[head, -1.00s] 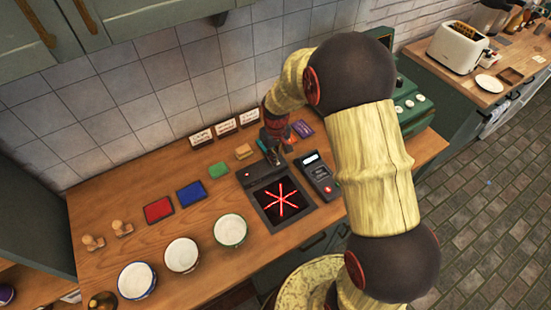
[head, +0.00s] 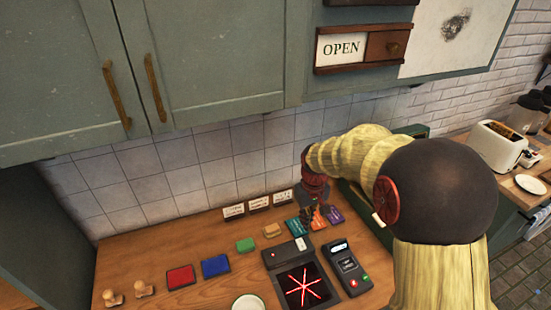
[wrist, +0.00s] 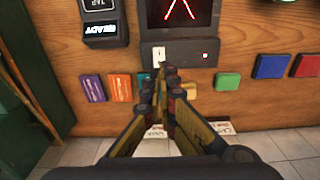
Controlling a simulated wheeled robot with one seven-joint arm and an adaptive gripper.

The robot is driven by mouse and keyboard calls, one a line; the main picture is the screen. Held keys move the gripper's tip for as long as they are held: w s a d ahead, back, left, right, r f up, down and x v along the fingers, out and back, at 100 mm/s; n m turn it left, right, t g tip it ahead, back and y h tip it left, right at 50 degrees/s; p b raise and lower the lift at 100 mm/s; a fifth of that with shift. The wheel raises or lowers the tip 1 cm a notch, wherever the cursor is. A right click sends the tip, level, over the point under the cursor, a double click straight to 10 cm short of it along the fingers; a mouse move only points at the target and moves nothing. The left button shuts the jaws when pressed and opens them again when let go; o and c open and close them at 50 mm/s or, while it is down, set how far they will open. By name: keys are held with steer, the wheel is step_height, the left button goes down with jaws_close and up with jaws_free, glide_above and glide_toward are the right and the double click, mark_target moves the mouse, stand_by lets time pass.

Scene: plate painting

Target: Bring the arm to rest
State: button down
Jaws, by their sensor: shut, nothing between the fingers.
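My gripper (head: 308,215) is at the end of my raised arm, over the back of the wooden counter (head: 215,285) by the coloured cards. In the wrist view my gripper (wrist: 168,72) has its fingertips together with nothing between them, in front of the black device's edge. The black device (head: 275,258) has a screen with a red star-like pattern (head: 303,286). A small white piece (head: 301,243) shows at its back edge, also in the wrist view (wrist: 159,57). I cannot tell how far the fingertips are from it.
Teal (head: 294,227), orange (head: 318,219) and purple (head: 335,215) cards lie near my gripper. A payment terminal (head: 346,268), green (head: 245,245), blue (head: 215,266) and red (head: 181,275) pads, and stamps (head: 144,289) stand around. Cabinets (head: 210,60) hang above; small signs (head: 258,203) line the wall.

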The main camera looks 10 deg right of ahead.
steer(key=s+r+m+t+b, duration=0.1)
steer(key=s+r+b, duration=0.3)
steer(key=s, duration=0.9)
steer(key=s+a+r+m+t+b, duration=0.1)
steer(key=s+r+t+b, duration=0.3)
steer(key=s, duration=0.9)
step_height(320, 180, up, 2)
steer(key=shift+a+r+b, duration=0.15)
steer(key=shift+a+b, duration=0.15)
steer(key=shift+b, duration=0.25)
steer(key=shift+w, duration=0.1)
steer(key=shift+a, duration=0.1)
